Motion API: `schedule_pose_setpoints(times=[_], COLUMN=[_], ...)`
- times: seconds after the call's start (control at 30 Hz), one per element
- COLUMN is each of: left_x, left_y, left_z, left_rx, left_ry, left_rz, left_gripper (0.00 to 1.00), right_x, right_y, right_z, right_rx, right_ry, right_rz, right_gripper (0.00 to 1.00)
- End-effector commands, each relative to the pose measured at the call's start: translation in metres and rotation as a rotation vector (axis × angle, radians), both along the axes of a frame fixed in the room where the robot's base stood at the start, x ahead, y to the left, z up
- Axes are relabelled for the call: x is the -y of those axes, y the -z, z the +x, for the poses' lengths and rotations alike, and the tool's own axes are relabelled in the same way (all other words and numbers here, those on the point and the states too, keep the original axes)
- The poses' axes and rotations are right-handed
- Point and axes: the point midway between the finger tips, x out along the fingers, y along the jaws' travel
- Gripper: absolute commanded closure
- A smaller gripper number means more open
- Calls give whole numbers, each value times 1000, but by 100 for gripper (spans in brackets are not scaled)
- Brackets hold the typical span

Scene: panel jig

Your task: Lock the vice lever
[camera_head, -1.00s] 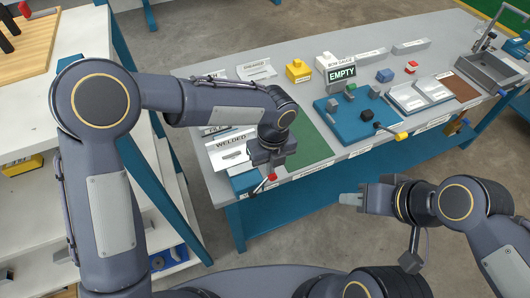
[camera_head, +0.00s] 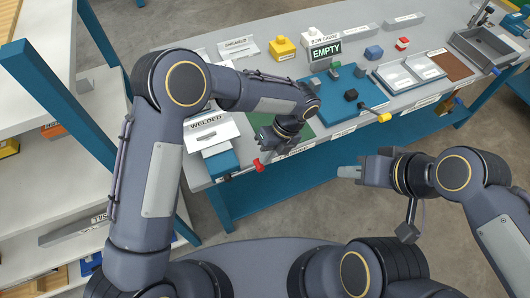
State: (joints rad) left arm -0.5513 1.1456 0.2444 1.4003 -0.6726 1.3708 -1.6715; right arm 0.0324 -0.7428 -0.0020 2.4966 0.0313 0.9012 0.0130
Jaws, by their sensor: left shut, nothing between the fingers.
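A lever with a red knob (camera_head: 259,165) sticks out at the bench's front left, beside a blue block (camera_head: 220,165). My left gripper (camera_head: 268,151) is shut and empty, right by the red knob; I cannot tell whether they touch. A second lever with a yellow knob (camera_head: 384,117) reaches out from the blue jig plate (camera_head: 345,112) toward the front edge. No label shows which lever is the vice's. My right gripper (camera_head: 350,172) is in front of the bench, pointing left and clear of everything; its finger gap cannot be made out.
A "WELDED" tray (camera_head: 208,131) lies behind the blue block. A green mat (camera_head: 258,118) is partly hidden by my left arm. An "EMPTY" sign (camera_head: 326,50), a yellow block (camera_head: 282,48) and a grey open box (camera_head: 485,48) stand farther back. White shelves (camera_head: 50,185) are at the left.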

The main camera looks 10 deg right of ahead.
Motion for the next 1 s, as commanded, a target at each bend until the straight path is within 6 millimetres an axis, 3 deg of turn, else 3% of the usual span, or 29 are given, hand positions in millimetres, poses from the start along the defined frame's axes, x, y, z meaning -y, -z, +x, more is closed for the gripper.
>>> schedule_pose_setpoints(times=[0.4,1.0], left_x=[2,4], left_y=[11,4], left_z=[1,-4], left_rx=[0,-1], left_ry=[0,-2], left_rz=[-1,0], left_gripper=[100,100], right_x=[0,0], right_y=[6,0], right_z=[0,0], right_rx=[0,0], right_ry=[0,0], right_rz=[0,0], right_gripper=[68,68])
